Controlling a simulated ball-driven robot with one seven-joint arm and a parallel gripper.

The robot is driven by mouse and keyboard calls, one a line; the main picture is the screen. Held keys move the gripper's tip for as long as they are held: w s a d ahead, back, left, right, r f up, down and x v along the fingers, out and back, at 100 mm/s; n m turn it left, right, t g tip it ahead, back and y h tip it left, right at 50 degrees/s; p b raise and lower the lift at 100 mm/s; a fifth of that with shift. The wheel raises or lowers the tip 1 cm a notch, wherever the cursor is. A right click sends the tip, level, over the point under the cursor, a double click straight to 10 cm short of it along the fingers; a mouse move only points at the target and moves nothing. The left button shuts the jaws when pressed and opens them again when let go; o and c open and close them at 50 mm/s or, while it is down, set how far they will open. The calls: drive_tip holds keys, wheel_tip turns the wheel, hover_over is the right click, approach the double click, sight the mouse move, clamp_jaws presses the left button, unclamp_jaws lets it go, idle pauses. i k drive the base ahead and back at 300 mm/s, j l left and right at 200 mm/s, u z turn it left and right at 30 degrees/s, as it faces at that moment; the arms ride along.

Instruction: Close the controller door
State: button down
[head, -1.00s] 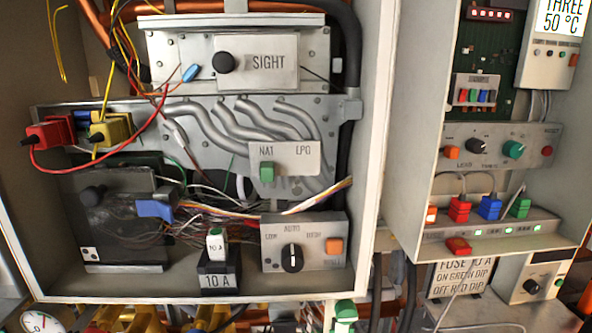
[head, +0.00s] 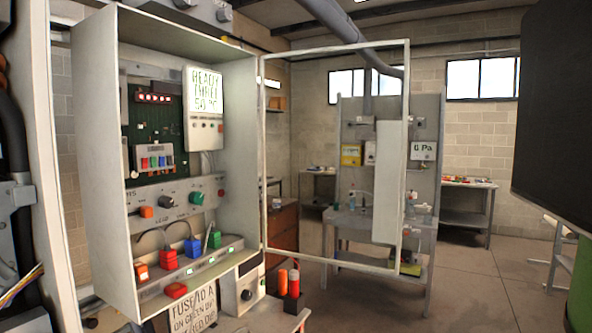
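The controller box (head: 126,180) is a white open-fronted cabinet left of the middle in the head view. Its door (head: 263,150) is a thin pale frame that I see through. The door stands wide open, swung out to the right from the box's right edge. Inside the box are a green circuit board (head: 150,120), a white display unit (head: 203,110), a knob panel (head: 175,200) and a row of coloured plugs (head: 192,247). My gripper is not in view.
Part of another open cabinet (head: 42,180) stands at the far left. A workbench with a tall back panel (head: 425,110) shows beyond the door frame. A large dark shape (head: 555,120) fills the upper right. Bare floor (head: 480,285) shows at the lower right.

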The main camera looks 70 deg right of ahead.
sight(391, 138)
drive_tip(key=l+u, duration=0.4)
drive_tip(key=k+l+u, duration=0.15)
drive_tip(key=l+u, duration=0.2)
drive_tip(key=k+l+u, duration=0.1)
drive_tip(key=l, duration=0.3)
drive_tip(key=k+l, duration=0.15)
drive_tip(key=l, duration=0.25)
drive_tip(key=k+l+u, duration=0.15)
drive_tip(key=l, duration=0.25)
drive_tip(key=k+l, duration=0.15)
drive_tip(key=l, duration=0.25)
drive_tip(key=k+l+u, duration=0.15)
drive_tip(key=l, duration=0.25)
drive_tip(key=k+l, duration=0.2)
drive_tip(key=l, duration=0.15)
drive_tip(key=k+l, duration=0.2)
drive_tip(key=l, duration=0.2)
drive_tip(key=k+l, duration=0.15)
drive_tip(key=l, duration=0.25)
drive_tip(key=k+l, duration=0.2)
drive_tip(key=l, duration=0.15)
drive_tip(key=l+u, duration=0.05)
